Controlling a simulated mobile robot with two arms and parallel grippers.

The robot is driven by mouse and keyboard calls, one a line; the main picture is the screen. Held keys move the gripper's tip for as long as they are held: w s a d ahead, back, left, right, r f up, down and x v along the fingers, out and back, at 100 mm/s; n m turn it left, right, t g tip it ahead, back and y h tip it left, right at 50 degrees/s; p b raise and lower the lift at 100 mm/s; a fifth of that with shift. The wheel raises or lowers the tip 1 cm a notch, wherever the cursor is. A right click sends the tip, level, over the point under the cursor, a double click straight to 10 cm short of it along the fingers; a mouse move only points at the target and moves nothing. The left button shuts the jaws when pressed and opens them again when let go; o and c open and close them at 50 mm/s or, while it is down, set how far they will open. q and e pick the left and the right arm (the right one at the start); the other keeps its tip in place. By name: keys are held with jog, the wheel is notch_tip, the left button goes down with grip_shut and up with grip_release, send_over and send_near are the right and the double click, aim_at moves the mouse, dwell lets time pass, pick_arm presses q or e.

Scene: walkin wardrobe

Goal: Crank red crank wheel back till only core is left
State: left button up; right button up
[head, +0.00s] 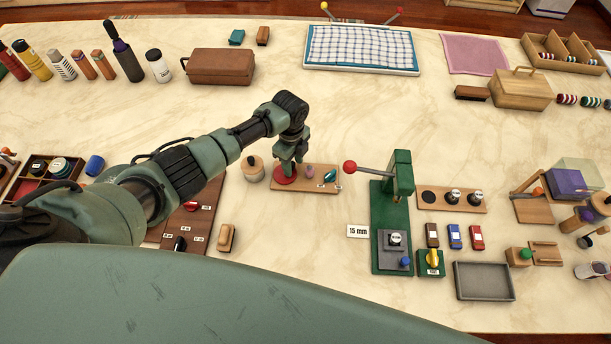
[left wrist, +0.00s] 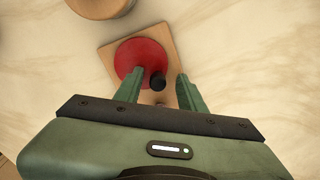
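The red crank wheel (head: 284,177) lies flat at the left end of a small wooden board (head: 308,186). In the left wrist view the wheel (left wrist: 138,55) is a red disc with a black knob (left wrist: 157,81) near its edge. My left gripper (head: 288,164) points down just above the wheel. In the left wrist view its two fingers (left wrist: 159,78) are apart, with the black knob between them and a gap showing on both sides. I cannot tell the exact height of the fingertips. No core shows. My right gripper is not in view.
A pink knob (head: 310,171) and a teal piece (head: 329,175) sit on the same board. A round wooden-topped jar (head: 253,169) stands left of it. A green press (head: 389,215) with a red-knobbed lever stands to the right. The table behind the board is clear.

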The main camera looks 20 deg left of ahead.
pick_arm(q)
jog(key=shift+r+p, duration=3.05)
jog(key=shift+r, duration=0.45)
jog(key=shift+f, duration=0.1)
